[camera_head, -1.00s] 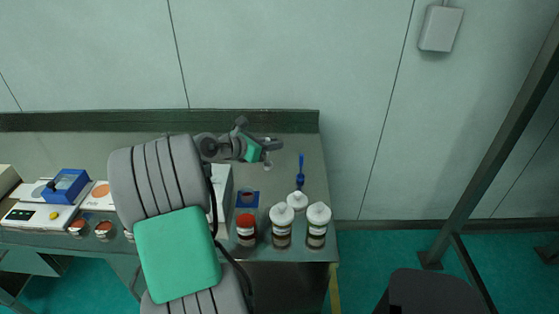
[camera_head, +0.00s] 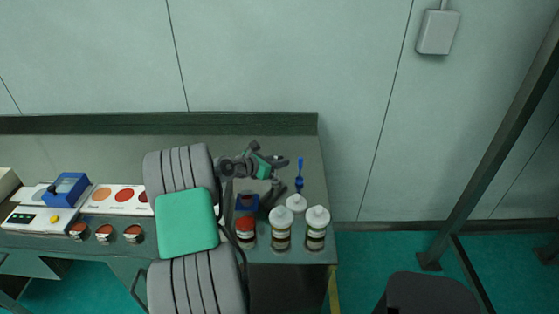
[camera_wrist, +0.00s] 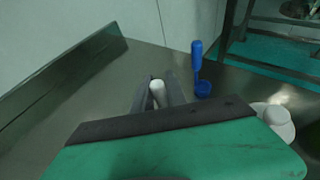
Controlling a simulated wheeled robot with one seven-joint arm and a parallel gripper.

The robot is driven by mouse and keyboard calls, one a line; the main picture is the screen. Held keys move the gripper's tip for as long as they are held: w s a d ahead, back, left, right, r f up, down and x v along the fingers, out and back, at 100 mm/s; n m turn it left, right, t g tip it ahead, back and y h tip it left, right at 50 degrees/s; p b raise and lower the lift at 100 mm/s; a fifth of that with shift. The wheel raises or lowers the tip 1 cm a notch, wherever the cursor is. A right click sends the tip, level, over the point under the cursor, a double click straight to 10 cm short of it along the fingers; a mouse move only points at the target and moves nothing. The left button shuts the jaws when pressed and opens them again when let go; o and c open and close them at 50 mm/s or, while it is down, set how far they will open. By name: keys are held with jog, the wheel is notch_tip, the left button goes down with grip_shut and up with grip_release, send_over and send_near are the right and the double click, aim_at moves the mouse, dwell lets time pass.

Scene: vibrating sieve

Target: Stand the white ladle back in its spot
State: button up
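A white rod, the visible part of the white ladle (camera_wrist: 157,90), shows between the two grey fingers of my gripper (camera_wrist: 159,94) in the wrist view. The fingers flank it closely and appear shut on it. The rest of the ladle is hidden behind the fingers and gripper body. In the head view my gripper (camera_head: 285,160) is over the right part of the bench, and the ladle cannot be made out there. A blue ladle-like tool (camera_wrist: 197,62) stands upright to the right of the fingers; it also shows in the head view (camera_head: 300,174).
White-capped bottles (camera_head: 317,222) and a red-topped jar (camera_head: 245,225) stand along the bench's front right. A blue block (camera_head: 246,202) is partly behind my arm. Sample dishes (camera_head: 104,233) and a blue device (camera_head: 66,188) are at left.

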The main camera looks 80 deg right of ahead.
jog(key=o, duration=0.3)
jog(key=shift+r, duration=0.25)
jog(key=b+v, duration=0.1)
jog(key=v, duration=1.1)
jog(key=shift+f, duration=0.15)
